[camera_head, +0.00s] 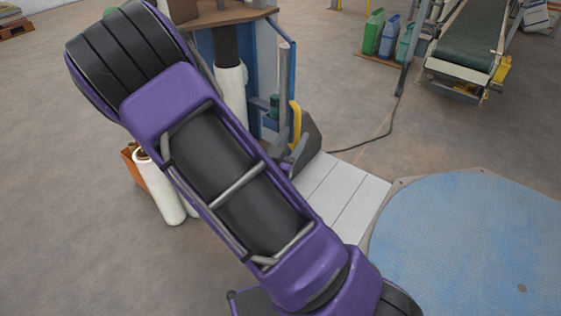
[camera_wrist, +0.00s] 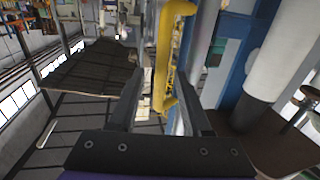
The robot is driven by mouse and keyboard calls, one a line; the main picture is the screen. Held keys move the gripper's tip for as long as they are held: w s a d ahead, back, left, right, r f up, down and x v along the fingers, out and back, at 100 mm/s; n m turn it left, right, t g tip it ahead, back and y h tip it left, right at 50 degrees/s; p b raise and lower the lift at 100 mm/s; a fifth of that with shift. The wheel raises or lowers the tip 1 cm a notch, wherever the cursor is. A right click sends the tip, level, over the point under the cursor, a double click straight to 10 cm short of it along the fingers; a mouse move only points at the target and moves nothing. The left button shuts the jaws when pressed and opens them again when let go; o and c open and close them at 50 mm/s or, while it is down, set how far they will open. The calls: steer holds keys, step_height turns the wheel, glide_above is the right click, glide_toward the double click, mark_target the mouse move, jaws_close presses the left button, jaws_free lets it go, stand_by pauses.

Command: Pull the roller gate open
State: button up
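A yellow bar handle (camera_head: 297,122) stands upright beside a grey post and blue panel, just right of my arm in the head view. In the wrist view the yellow handle (camera_wrist: 170,45) runs down the middle, with its bent lower end between my fingers. My gripper (camera_wrist: 172,85) has its two dark fingers well apart, one on either side of the handle, with gaps showing; it looks open. I cannot tell how deep the handle sits between them. The roller gate itself is not clearly made out; my purple arm covers much of the head view.
The blue machine frame (camera_head: 290,60) and a white sleeve (camera_head: 232,95) stand close by the handle. White rolls (camera_head: 163,190) stand on the floor at left. A blue round platform (camera_head: 470,250) lies at right; a conveyor (camera_head: 468,38) and jugs (camera_head: 388,36) are behind.

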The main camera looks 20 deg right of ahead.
steer(key=p+v, duration=0.1)
steer(key=v, duration=0.9)
steer(key=shift+s+d+p, duration=0.25)
steer(key=shift+s+p, duration=0.1)
steer(key=shift+s, duration=0.15)
